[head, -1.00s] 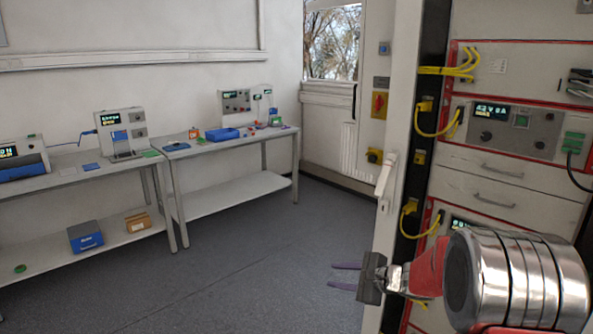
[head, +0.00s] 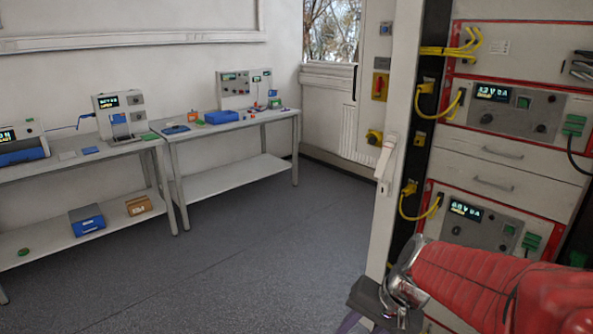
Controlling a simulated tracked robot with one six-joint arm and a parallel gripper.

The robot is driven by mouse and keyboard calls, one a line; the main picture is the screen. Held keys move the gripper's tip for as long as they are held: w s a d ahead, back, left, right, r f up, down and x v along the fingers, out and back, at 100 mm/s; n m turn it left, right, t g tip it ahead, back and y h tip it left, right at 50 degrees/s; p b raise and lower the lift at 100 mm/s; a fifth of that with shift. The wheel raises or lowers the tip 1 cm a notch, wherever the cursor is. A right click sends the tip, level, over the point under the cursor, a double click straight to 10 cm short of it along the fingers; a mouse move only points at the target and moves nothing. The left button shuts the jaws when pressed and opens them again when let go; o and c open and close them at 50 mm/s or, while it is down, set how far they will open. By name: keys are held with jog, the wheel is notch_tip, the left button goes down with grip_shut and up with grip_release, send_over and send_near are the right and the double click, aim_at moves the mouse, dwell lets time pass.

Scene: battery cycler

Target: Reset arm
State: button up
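My gripper (head: 348,322) is at the bottom of the head view, right of centre, at the end of my red arm. It points down and to the left. Only a short part of its purple fingers shows, and the picture's lower edge cuts off their tips. I cannot tell whether it is open or shut, or whether it holds anything. It is in front of the lower part of the battery cycler cabinet (head: 486,167).
The cabinet's open door (head: 401,100) with its white handle (head: 386,158) stands close to my arm. Yellow cables (head: 447,50) run along the cabinet's left side. Two benches (head: 230,127) with instruments stand along the far wall. The grey floor (head: 270,240) between is clear.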

jog(key=s+d+r+n+t+h, duration=0.3)
jog(key=s+r, duration=0.5)
jog(key=s, duration=0.3)
jog(key=shift+s+d+n+h, duration=0.4)
jog(key=shift+d+n+h, duration=0.1)
jog(key=shift+n, duration=0.4)
dwell(0.4)
